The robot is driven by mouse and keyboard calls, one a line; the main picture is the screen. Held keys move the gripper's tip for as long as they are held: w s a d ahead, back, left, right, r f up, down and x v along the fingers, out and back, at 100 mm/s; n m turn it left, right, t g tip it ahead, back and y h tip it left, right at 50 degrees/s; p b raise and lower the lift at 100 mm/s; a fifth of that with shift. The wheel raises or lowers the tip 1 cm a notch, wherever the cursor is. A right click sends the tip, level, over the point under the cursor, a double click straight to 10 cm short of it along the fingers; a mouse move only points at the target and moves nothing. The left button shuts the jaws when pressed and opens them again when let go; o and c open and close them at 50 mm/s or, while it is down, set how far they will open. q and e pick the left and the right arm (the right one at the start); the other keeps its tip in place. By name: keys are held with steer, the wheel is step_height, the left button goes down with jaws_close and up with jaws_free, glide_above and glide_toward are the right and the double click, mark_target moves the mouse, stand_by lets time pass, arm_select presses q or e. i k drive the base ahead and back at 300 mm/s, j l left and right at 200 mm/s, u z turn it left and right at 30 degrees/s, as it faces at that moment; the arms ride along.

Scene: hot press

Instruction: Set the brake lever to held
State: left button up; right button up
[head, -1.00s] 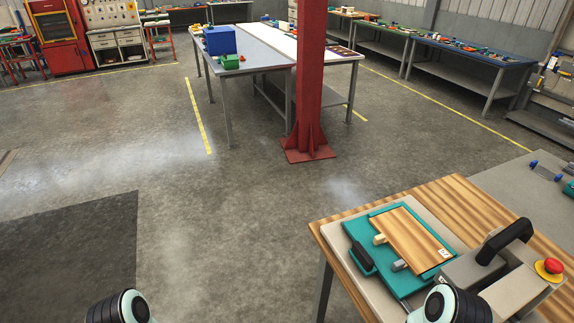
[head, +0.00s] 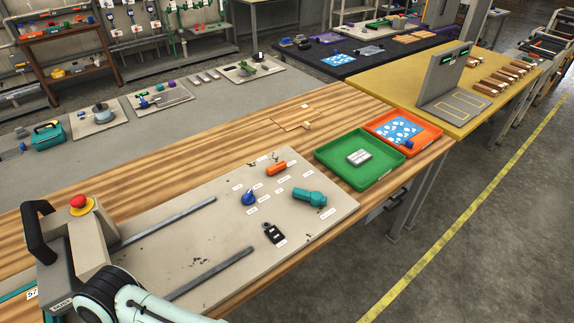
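A pale control board (head: 215,248) lies on the wooden bench. It carries an orange handle (head: 276,168), a blue knob (head: 248,197), a teal handle (head: 309,196) and a black switch block (head: 273,234), with small white labels beside them. The labels are too small to read, so I cannot tell which control is the brake lever or how it is set. The press head with a black handle (head: 38,232) and a red stop button (head: 80,203) stands at the board's left end. Part of my arm shows at the bottom left. Neither gripper is in view.
Two grey rails (head: 165,222) run along the board. A green tray (head: 340,172) holding a pale block (head: 359,157) and an orange tray (head: 386,121) sit on the bench (head: 225,140) to the right. A yellow-topped table (head: 400,80) stands beyond. Floor at lower right is clear.

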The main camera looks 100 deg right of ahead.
mark_target(274, 169)
steer(key=z, duration=3.2)
steer(key=i+l, duration=0.15)
steer(key=l, duration=0.2)
steer(key=i+l, duration=0.15)
steer(key=l, duration=0.2)
steer(key=i+l, duration=0.1)
steer(key=l, duration=0.25)
